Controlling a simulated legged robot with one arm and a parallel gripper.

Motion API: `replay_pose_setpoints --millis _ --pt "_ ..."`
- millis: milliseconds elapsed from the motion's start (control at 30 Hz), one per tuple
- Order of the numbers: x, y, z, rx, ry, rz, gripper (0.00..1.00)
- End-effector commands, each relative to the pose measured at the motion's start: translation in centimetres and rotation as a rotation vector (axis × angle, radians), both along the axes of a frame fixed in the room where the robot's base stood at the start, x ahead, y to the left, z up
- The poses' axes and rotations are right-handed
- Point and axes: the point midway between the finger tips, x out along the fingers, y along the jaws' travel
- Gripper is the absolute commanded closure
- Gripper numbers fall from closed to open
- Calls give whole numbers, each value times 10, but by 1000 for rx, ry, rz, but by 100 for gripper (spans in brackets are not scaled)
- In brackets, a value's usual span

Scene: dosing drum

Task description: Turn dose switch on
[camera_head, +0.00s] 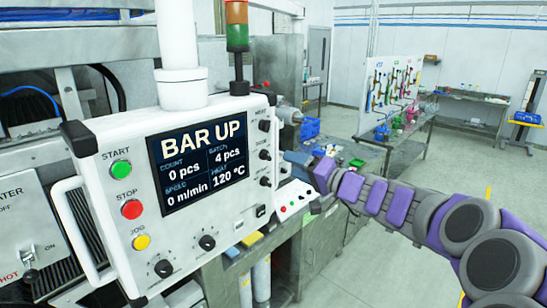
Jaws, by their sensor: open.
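A white control panel (105,148) fills the left-middle of the head view. Its screen (197,160) reads BAR UP, count 0 pcs, batch 4 pcs, 0 m/min, 120 °C. Small black switches run down the panel's right edge: an upper one (264,126), a middle one (264,155) and a lower one (265,181). My gripper (290,160) is just right of this edge, near the middle and lower switches, seen from behind and small. It is open; contact is unclear.
The panel also carries START (121,169), STOP (131,209) and JOG (141,242) buttons, two lower knobs and a white side handle (80,230). Open floor (400,265) is at the right.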

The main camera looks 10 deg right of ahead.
Motion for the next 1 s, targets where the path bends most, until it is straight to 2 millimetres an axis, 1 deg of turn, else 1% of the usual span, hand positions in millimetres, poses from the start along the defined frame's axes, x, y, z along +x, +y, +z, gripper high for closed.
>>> replay_pose_setpoints --millis 33,100,200,300,400,600,867,1000 --pt "9 8 -1 -1 4 2 39" --pt "20 18 -1 -3 4 4 39" --pt "34 29 0 -4 1 2 39" --pt "46 40 1 -6 0 1 39" --pt "56 46 0 -5 2 0 39" --pt "63 49 0 -1 2 1 39" --pt "64 48 0 0 0 1 39" --pt "64 50 0 -1 0 1 52"
